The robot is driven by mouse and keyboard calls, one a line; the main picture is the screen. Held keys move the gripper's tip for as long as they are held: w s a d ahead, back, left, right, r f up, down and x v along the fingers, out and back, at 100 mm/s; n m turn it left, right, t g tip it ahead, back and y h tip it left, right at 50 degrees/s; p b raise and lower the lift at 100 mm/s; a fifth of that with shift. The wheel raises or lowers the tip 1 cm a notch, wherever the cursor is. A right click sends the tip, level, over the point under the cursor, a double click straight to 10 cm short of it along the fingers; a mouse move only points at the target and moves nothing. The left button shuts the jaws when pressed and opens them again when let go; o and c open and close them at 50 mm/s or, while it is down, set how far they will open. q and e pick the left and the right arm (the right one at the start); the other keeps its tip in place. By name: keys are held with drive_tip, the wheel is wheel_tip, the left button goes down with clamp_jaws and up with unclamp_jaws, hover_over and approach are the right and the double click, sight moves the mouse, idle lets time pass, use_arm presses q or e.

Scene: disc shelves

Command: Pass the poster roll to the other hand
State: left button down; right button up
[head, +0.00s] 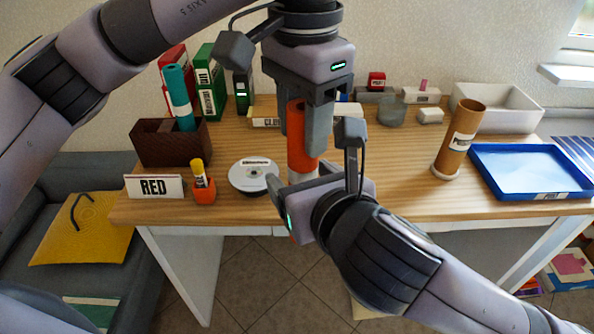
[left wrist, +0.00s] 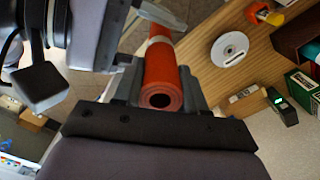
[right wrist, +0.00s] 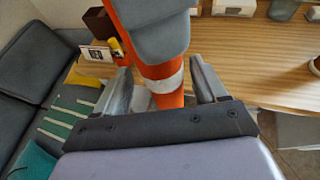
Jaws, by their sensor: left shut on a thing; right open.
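The poster roll (head: 300,138) is an orange-red tube with a white band. It hangs upright in front of the desk. My left gripper (head: 308,125) is shut on its upper part from above; the left wrist view shows the roll's open end (left wrist: 161,98) between the fingers. My right gripper (head: 296,182) is open at the roll's lower part, near the white band. In the right wrist view the roll (right wrist: 165,85) passes between the spread right fingers (right wrist: 166,88), and the left gripper's grey finger covers its upper part.
The wooden desk (head: 225,205) holds a disc (head: 252,175), a RED sign (head: 155,187), a glue stick in an orange holder (head: 203,190), a brown box (head: 150,147), a brown tube (head: 460,140), a blue tray (head: 520,172) and a white bin (head: 500,110). A sofa (head: 60,190) stands at left.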

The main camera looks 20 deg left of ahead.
drive_tip(key=shift+x, duration=1.35)
drive_tip(key=c, duration=1)
use_arm(q)
drive_tip(key=c, duration=0.5)
unclamp_jaws()
drive_tip(key=shift+c, duration=0.2)
use_arm(e)
drive_tip(key=shift+c, duration=0.3)
use_arm(q)
drive_tip(key=shift+d, duration=0.1)
drive_tip(key=shift+s, duration=0.1)
